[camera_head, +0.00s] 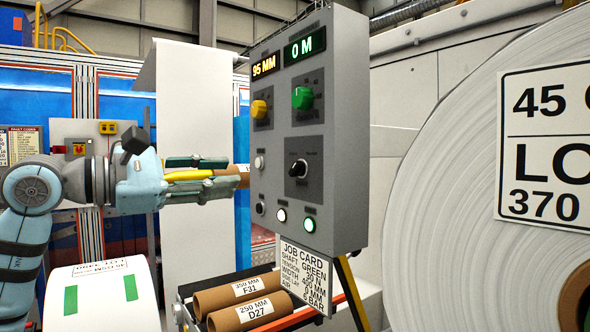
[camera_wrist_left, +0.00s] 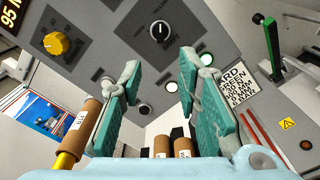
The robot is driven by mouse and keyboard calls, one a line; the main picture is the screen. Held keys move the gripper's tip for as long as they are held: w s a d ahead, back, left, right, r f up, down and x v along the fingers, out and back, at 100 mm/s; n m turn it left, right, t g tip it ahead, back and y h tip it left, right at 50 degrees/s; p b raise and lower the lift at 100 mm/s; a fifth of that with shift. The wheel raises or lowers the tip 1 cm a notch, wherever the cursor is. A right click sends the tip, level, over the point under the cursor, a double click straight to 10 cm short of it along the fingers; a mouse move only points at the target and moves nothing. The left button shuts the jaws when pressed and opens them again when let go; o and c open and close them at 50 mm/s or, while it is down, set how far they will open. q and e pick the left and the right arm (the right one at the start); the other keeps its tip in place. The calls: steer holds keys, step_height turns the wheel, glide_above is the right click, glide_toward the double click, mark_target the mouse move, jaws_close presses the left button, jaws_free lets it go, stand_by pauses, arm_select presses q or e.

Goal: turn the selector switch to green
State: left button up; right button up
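The black selector switch (camera_head: 298,168) sits on a dark plate on the grey control box (camera_head: 345,120), below a green knob (camera_head: 303,98). In the left wrist view the switch (camera_wrist_left: 160,31) is ahead, beyond the fingertips. My left gripper (camera_head: 232,174) is left of the box, its fingers pointing at it. My right gripper is not in view.
A yellow knob (camera_head: 260,109) is left of the green one. Lit white (camera_head: 282,215) and green (camera_head: 309,224) buttons sit below the switch. A job card (camera_head: 305,275) reading "SHAFT GREEN" hangs under the box. Cardboard tubes (camera_head: 240,302) lie below; a large paper roll (camera_head: 440,190) stands right.

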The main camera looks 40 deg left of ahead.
arm_select(q)
steer(key=p, duration=0.3)
glide_toward(292, 169)
steer(key=w, duration=0.1)
steer(key=p+x, duration=0.2)
steer(key=x, duration=0.5)
steer(key=shift+w+d, duration=0.2)
steer(key=shift+w, duration=0.05)
steer(key=shift+s, duration=0.1)
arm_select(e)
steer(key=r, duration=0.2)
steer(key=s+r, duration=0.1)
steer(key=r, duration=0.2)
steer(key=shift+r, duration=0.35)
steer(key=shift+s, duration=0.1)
arm_select(q)
jaws_close()
